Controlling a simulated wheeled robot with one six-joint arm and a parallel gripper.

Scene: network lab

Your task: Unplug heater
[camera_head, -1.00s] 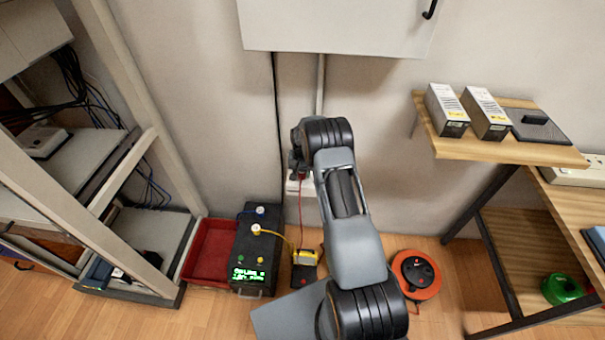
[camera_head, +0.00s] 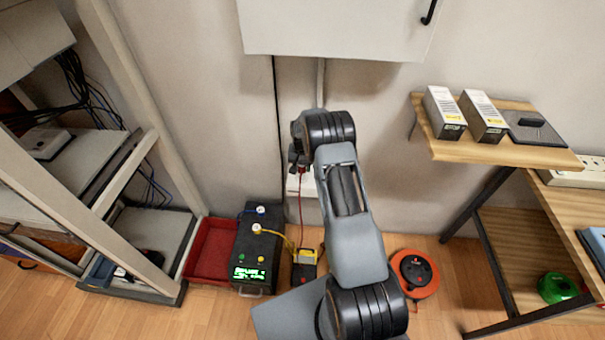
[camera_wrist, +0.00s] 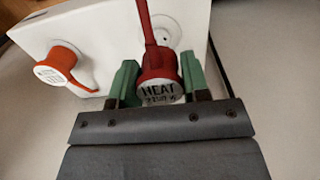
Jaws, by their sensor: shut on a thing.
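A red plug (camera_wrist: 160,82) with a round label reading HEAT sits between the green fingers of my gripper (camera_wrist: 158,86) in the wrist view. My gripper is shut on it. A red cord (camera_wrist: 147,22) runs up from the plug in that view. Behind it is a white socket block (camera_wrist: 105,42), and a round socket (camera_wrist: 176,30) shows partly beside the cord. The plug appears to stand in front of this socket; its pins are hidden. In the head view my gripper (camera_head: 295,160) is just above the white wall block (camera_head: 307,187), and the red cord (camera_head: 300,215) hangs down.
An orange-and-white plug (camera_wrist: 58,68) sits at the block's left. Below are a black box with a green display (camera_head: 256,250), a small black-and-yellow unit (camera_head: 304,266), a red tray (camera_head: 210,250) and an orange cable reel (camera_head: 414,273). A rack stands left, a wooden desk right.

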